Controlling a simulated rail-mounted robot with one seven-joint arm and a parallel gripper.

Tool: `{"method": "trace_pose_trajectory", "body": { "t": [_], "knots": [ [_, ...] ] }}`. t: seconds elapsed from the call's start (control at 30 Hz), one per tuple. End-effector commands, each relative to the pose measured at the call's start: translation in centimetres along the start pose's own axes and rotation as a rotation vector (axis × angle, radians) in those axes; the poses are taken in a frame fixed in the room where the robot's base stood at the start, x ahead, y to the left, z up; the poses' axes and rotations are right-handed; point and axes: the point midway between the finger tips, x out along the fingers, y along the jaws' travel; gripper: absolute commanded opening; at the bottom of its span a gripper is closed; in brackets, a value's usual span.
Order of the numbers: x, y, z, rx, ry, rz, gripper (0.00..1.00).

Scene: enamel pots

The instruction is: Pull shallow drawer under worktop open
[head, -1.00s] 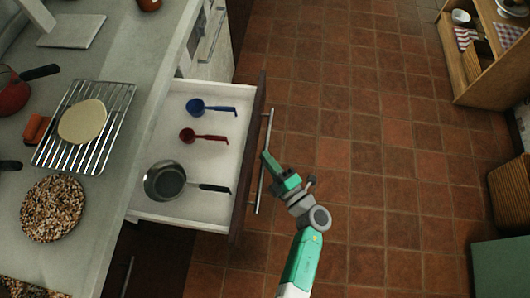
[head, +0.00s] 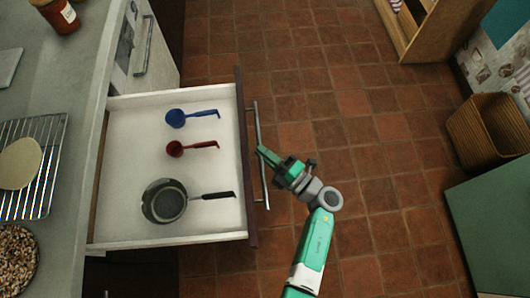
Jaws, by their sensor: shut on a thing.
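The shallow drawer (head: 121,160) stands well out from under the worktop (head: 75,130), with its white inside in full view. Its dark front panel (head: 246,185) carries a long metal bar handle (head: 259,130). My gripper (head: 265,153) is shut on the handle at about the middle of the bar. The fingertips partly hide the bar there. My arm reaches in from the lower right, over the floor.
In the drawer lie a blue ladle (head: 176,118), a red ladle (head: 175,149) and a dark pan (head: 163,201). A wire rack (head: 45,180) sits on the worktop. Tiled floor (head: 370,180) is clear to the right, up to a wicker basket (head: 485,130) and green block (head: 490,220).

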Motion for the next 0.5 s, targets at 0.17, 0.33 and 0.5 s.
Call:
{"method": "trace_pose_trajectory", "body": {
  "t": [0.17,0.33,0.5],
  "knots": [
    [0.02,-0.03,-0.02,0.000,0.000,0.000,0.15],
    [0.02,-0.03,-0.02,0.001,0.000,0.000,0.33],
    [-0.02,-0.03,-0.02,0.001,0.000,0.000,0.33]
  ]
}}
